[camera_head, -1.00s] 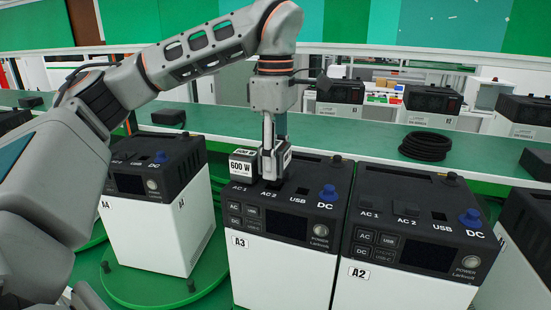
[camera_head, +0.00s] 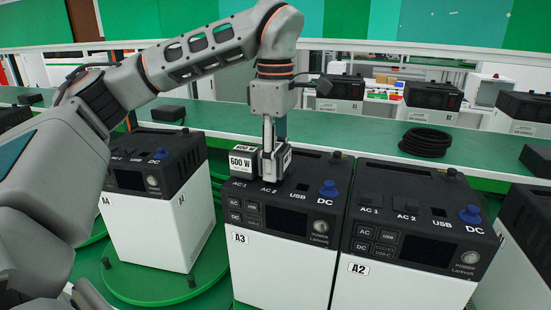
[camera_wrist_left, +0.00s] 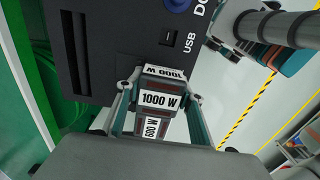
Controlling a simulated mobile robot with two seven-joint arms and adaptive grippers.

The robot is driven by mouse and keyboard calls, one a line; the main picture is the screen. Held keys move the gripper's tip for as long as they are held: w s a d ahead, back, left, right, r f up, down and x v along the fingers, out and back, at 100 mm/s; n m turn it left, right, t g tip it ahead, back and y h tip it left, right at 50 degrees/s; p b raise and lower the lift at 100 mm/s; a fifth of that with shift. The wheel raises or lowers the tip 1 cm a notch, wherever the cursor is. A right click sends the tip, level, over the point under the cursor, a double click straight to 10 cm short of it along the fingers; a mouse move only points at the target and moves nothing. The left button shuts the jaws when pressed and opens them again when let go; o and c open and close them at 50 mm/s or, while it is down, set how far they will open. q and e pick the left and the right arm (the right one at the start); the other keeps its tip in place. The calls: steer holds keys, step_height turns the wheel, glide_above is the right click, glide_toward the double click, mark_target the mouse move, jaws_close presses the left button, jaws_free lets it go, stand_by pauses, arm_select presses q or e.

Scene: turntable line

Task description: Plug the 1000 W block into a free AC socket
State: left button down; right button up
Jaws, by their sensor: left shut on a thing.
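My left gripper (camera_head: 268,160) is shut on the 1000 W block (camera_wrist_left: 158,99), a dark block with white labels. In the head view the block (camera_head: 285,157) is upright at the AC 2 position on top of power station A3 (camera_head: 258,240). I cannot tell whether its prongs are fully seated; the socket under it is hidden.
Power station A4 (camera_head: 150,220) stands to the left on the green turntable (camera_head: 140,292). A green counter (camera_head: 350,132) with a black cable coil (camera_head: 425,142) runs behind. Blue DC knobs (camera_head: 328,188) stick up from the stations. A3 and A2 stand close together.

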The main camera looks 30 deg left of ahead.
arm_select(q)
steer(key=shift+f, duration=0.2)
steer(key=c, duration=1.2)
jaws_free()
steer(key=shift+c, duration=0.2)
step_height(320, 180, up, 12)
